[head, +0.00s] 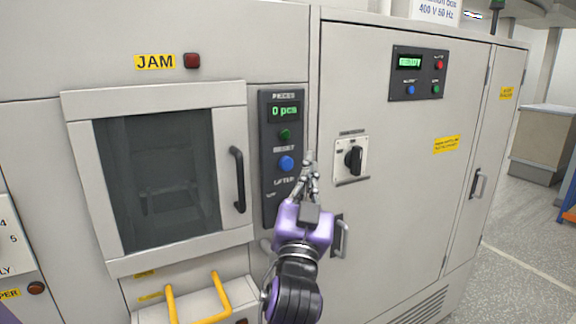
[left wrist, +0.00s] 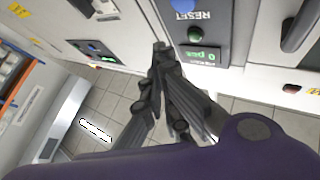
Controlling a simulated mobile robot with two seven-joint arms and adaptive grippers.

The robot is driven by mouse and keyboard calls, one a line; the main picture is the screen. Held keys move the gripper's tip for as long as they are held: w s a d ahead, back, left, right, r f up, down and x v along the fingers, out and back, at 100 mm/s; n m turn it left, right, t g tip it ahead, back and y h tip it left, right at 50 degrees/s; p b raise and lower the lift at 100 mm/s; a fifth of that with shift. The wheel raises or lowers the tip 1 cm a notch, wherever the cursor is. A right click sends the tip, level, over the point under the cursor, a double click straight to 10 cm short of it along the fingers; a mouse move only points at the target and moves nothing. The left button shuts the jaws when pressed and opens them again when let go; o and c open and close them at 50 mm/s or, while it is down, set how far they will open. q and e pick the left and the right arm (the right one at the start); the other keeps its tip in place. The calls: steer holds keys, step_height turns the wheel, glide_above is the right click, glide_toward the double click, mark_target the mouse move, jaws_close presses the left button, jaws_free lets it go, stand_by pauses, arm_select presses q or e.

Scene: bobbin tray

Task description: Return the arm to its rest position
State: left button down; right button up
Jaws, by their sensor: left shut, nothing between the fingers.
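My left gripper (head: 309,160) is shut and empty, at the end of a purple and black arm that rises from the bottom of the head view. It appears in front of the right edge of a dark control panel (head: 270,213) with a "0 pcs" display, a green button (head: 285,134) and a blue button (head: 286,163). I cannot tell whether the fingertips touch anything. In the left wrist view the closed fingers (left wrist: 161,48) point toward the panel area, with the blue button (left wrist: 184,5) nearby. My right gripper is not in view.
A closed window door (head: 87,190) with a black handle (head: 237,180) is left of the panel. A rotary switch (head: 353,160) and a cabinet handle (head: 342,238) are close on the right. Yellow rails (head: 220,292) stick out below. Open floor (head: 515,275) lies at the right.

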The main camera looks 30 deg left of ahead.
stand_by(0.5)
arm_select(q)
steer(key=w+d+f+m+g+h, duration=0.1)
steer(key=w+d+f+h, duration=0.15)
steer(key=f, duration=0.45)
steer(key=w+d+f+m+h, duration=0.1)
steer(key=d+f+h, duration=0.2)
steer(key=f, duration=0.3)
steer(key=s+d+f+m+g+h+p, duration=0.1)
steer(key=s+f+g, duration=0.15)
steer(key=f, duration=0.75)
steer(key=s+d+f+g+h, duration=0.15)
steer(key=s+f, duration=0.25)
steer(key=f, duration=0.6)
steer(key=s+f+g, duration=0.4)
steer(key=s+f, duration=0.8)
steer(key=s, duration=0.4)
steer(key=s+f+g+h+p, duration=0.1)
steer(key=s+f+g, duration=0.3)
steer(key=s+f, duration=0.9)
steer(key=s, duration=0.2)
steer(key=shift+s+a+n, duration=0.25)
steer(key=shift+s+n, duration=0.15)
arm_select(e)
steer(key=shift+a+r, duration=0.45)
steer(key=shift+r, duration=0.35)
arm_select(q)
steer(key=shift+f, duration=0.1)
